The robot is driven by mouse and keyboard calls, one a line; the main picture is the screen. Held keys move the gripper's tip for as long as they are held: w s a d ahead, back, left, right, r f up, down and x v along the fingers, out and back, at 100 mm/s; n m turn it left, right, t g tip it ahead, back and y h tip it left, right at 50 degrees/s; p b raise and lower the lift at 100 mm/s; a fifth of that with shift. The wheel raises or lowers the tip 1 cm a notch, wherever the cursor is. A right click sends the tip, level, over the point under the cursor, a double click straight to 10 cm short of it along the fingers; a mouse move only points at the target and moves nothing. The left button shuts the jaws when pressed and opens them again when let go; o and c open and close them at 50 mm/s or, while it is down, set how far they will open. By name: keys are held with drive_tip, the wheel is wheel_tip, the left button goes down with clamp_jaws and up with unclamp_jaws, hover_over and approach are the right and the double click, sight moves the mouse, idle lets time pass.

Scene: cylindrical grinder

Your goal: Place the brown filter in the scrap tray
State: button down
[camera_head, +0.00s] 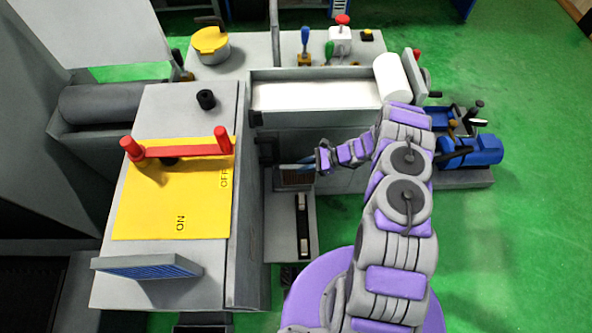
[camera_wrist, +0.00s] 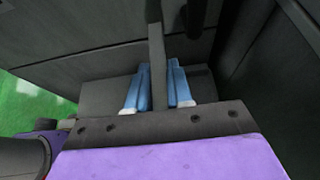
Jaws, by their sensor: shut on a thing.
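My gripper (camera_head: 308,161) is in the middle of the head view, beside the machine's right side wall. Its two blue fingers (camera_wrist: 158,92) are closed on the thin grey edge of a panel (camera_wrist: 157,60) in the wrist view. In the head view this panel looks like the brown filter (camera_head: 296,178), a small brownish face in a grey frame, partly shaded. It is just above a grey ledge; contact with the slot beside it cannot be told. No container is clearly marked as the scrap tray.
A blue-faced filter panel (camera_head: 150,267) leans on the grey cabinet, near a yellow ON/OFF plate (camera_head: 150,212) with a red lever. Behind my gripper is a grey trough (camera_head: 315,95) with a white inside. A blue motor (camera_head: 478,150) stands right. Green floor is free at right.

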sight(299, 176)
wheel_tip(299, 176, down, 7)
drive_tip(key=w+a+b, duration=0.2)
drive_tip(key=b, duration=0.1)
drive_tip(key=shift+w+a, duration=0.35)
drive_tip(key=shift+f, duration=0.1)
drive_tip(key=c, duration=1)
unclamp_jaws()
